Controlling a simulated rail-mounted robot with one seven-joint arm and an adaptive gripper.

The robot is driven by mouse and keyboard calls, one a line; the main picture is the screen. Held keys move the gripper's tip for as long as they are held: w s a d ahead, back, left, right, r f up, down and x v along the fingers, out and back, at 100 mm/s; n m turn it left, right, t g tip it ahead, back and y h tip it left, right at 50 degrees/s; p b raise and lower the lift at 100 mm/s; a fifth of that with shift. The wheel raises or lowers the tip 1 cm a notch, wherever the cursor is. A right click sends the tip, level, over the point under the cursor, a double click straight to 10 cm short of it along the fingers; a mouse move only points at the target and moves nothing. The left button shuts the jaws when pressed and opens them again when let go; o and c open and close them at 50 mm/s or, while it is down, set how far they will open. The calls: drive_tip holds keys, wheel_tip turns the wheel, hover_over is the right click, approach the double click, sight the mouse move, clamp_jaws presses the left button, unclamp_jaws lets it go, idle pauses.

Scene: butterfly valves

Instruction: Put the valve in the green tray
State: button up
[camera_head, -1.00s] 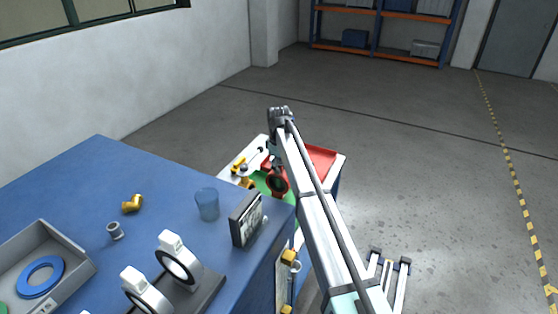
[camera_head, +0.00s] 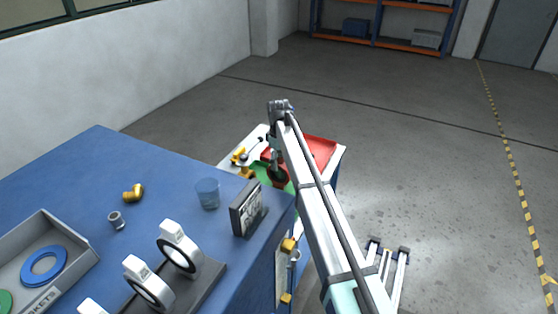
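The valve (camera_head: 279,177) is a small dark ring-shaped body at the green tray (camera_head: 289,187), on the white-topped cart past the blue table's far corner. It sits directly below the end of my arm. My gripper (camera_head: 275,157) is just above the valve, touching or very near it. The arm and wrist cover much of the gripper, and the fingers are too small to tell open from shut. I cannot tell whether the valve rests on the tray floor or hangs just above it.
A red tray (camera_head: 321,151) lies behind the green one. Yellow fittings (camera_head: 239,155) are on the cart's left. The blue table (camera_head: 85,180) holds a blue cup (camera_head: 208,193), a dark display box (camera_head: 246,208), a grey bin (camera_head: 75,247) and white-framed rings (camera_head: 178,247).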

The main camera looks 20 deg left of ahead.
drive_tip(key=shift+r, duration=0.1)
drive_tip(key=r+b, duration=0.1)
drive_tip(key=r, duration=0.5)
drive_tip(key=r+b, duration=0.2)
drive_tip(key=r, duration=0.4)
drive_tip(key=shift+s, duration=0.2)
drive_tip(key=shift+f, duration=0.1)
